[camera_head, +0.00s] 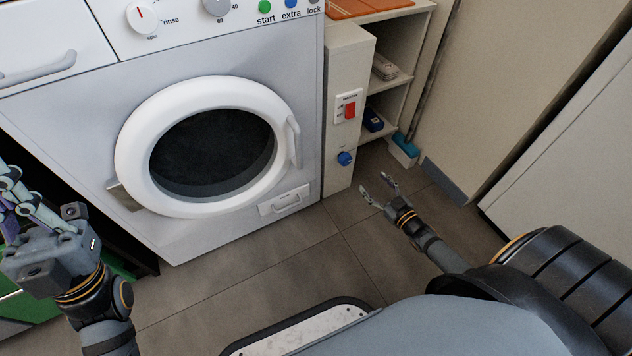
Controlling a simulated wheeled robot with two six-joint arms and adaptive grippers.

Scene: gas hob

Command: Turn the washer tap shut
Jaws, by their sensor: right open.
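The washer tap, a small round blue knob (344,158), is low on the front of a narrow beige panel (346,60) to the right of the washer. My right gripper (375,184) is open and empty. Its two fingertips show to the right of the tap and a little below it in the head view, apart from it. The washer (80,110) is white with a round door that looks closed. My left gripper (12,190) is at the left edge, partly cut off, so its fingers are unclear.
A red switch (350,110) in a white plate is above the tap. Shelves (392,84) with small items, including a dark blue box (372,119), are right of the panel. A cyan-topped item (405,145) is by the wall. The floor (290,245) before the washer is clear.

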